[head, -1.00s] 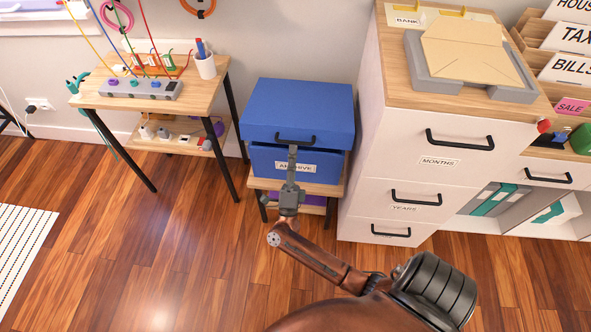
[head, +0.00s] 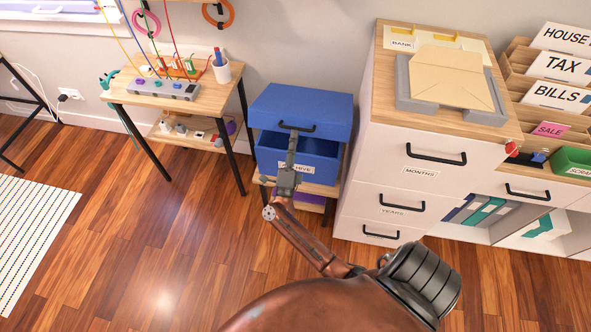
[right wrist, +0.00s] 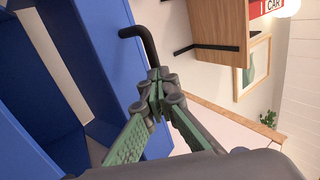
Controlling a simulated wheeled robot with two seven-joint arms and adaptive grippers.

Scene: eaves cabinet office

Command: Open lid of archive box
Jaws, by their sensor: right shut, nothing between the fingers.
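The blue archive box (head: 268,163) stands on a low wooden shelf between the desk and the drawer cabinet. Its blue lid (head: 312,104) is partly raised and tilted, with the front edge up, and a dark gap shows the inside. The black lid handle (head: 306,127) is on the lid's front. My right gripper (head: 292,140) is at the lid's front edge just below the handle, its fingers shut and empty. In the right wrist view the fingertips (right wrist: 160,90) are close by the handle (right wrist: 137,33) and the blue lid (right wrist: 95,45). My left gripper is out of view.
The white drawer cabinet (head: 425,177) stands close on the right, with a grey tray (head: 403,88) on top. The small desk (head: 205,92) stands to the left, its legs near the box. The wooden floor (head: 150,240) in front is clear.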

